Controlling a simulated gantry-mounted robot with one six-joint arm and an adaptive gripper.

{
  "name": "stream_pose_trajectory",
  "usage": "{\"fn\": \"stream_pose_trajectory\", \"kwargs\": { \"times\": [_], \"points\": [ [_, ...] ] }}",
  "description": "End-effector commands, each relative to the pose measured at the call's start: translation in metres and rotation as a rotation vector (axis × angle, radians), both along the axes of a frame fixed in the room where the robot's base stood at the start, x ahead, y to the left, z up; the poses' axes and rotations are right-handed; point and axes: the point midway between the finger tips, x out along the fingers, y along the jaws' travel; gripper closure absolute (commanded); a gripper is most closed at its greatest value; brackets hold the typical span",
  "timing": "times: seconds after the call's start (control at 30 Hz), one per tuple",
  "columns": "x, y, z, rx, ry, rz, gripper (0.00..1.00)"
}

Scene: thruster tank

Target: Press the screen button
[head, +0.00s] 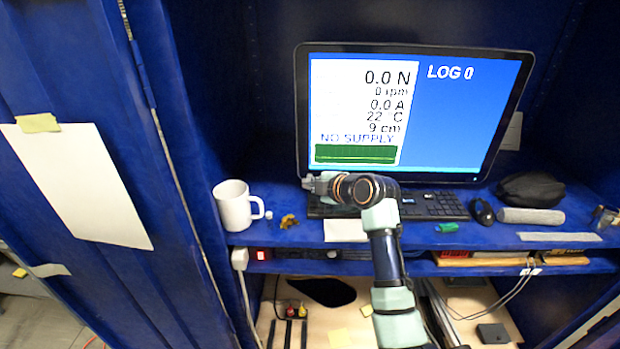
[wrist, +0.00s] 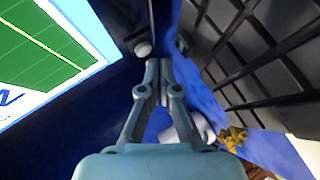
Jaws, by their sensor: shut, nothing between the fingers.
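The monitor (head: 450,120) stands on the desk shelf, its screen lit with readings, "NO SUPPLY" above a green graph, and "LOG 0". In the wrist view its screen (wrist: 50,45) fills the upper left. A small round grey knob (wrist: 143,48), which looks like the button, shows by the dark bezel edge just beyond the fingertips. My gripper (head: 308,182) is at the monitor's lower left corner, in front of the bezel, and hides the button in the head view. In the wrist view my gripper (wrist: 159,66) is shut and empty. I cannot tell whether it touches the knob.
A keyboard (head: 440,205) lies under my wrist, and it also shows in the wrist view (wrist: 250,50). A white mug (head: 235,206), a small brown lump (head: 288,221) and a paper note (head: 345,231) are nearby. A mouse (head: 482,211) and grey roll (head: 530,216) lie right.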

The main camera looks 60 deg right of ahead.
Motion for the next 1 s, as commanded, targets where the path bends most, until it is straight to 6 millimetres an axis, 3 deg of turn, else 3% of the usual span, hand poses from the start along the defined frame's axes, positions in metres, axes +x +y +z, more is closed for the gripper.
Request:
{"fn": "stream_pose_trajectory", "kwargs": {
  "times": [1.0],
  "points": [
    [0.0037,-0.0083,0.0,0.0,0.0,0.0,1.0]
  ]
}}
